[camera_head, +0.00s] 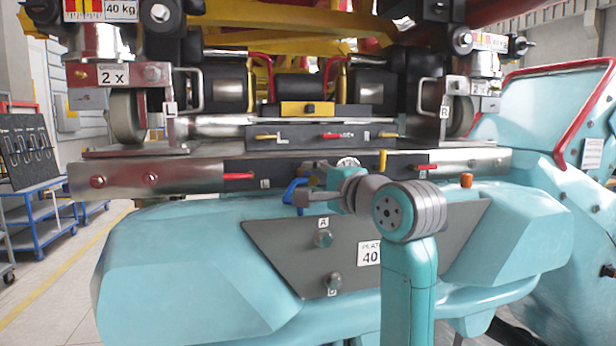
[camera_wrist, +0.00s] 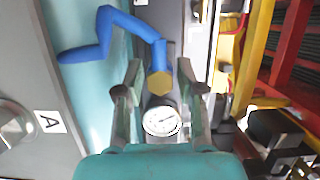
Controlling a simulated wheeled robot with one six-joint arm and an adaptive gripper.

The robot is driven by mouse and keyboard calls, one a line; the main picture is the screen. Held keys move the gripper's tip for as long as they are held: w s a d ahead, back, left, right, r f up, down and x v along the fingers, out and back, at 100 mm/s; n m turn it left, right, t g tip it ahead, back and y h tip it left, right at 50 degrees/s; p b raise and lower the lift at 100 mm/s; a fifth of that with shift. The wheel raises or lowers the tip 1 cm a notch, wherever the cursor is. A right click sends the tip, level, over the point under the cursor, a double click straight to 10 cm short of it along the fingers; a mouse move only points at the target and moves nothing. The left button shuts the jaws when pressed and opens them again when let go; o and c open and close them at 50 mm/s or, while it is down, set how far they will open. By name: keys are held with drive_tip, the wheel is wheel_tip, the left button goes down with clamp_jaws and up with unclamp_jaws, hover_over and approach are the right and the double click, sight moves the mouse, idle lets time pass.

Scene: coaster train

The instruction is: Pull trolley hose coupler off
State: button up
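The hose coupler (camera_wrist: 160,83) is a brass hex fitting in the middle of the wrist view. A blue hose (camera_wrist: 103,40) runs from its far side and bends off to the left. My gripper (camera_wrist: 160,68) is open, with one finger on each side of the coupler and a visible gap on both sides. A round white dial gauge (camera_wrist: 161,121) sits just below the coupler, also between the fingers. In the head view my gripper (camera_head: 309,198) is at the blue hose (camera_head: 292,191), under the steel rail; the coupler is hard to make out there.
A grey plate (camera_head: 285,240) with knobs lies on the teal body, close to my arm. The steel and black rail (camera_head: 120,178) with red levers is just above. In the wrist view a yellow frame (camera_wrist: 262,40) and black blocks (camera_wrist: 275,130) stand at right.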

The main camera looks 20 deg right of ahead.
sight(309, 181)
clamp_jaws()
drive_tip(key=shift+s, duration=0.35)
idle(0.3)
drive_tip(key=shift+s, duration=2.65)
